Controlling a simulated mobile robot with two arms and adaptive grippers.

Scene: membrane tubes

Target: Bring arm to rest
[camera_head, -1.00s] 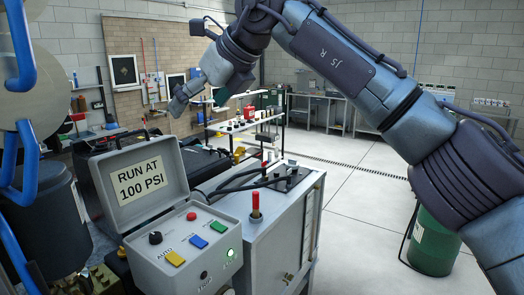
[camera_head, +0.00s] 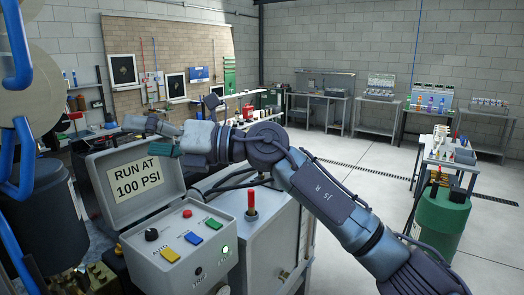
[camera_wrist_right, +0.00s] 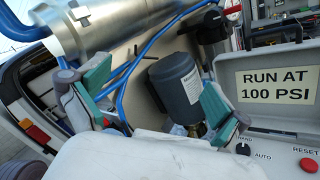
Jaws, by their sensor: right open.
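My right arm comes in from the lower right in the head view and reaches left across the picture. Its gripper (camera_head: 150,138) is above and behind the open lid of the control box (camera_head: 180,258). In the right wrist view the two green-padded fingers of my right gripper (camera_wrist_right: 155,95) are spread apart with nothing held between them. A dark grey cylinder (camera_wrist_right: 175,88) shows beyond and between the fingers. My left gripper is not in view.
The lid sign (camera_head: 139,180) reads "RUN AT 100 PSI". A red-topped lever (camera_head: 251,200) stands on the cabinet right of the box. A green drum (camera_head: 440,222) stands at the right. Blue hoses (camera_wrist_right: 125,85) and a metal cylinder (camera_wrist_right: 105,25) are near the gripper.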

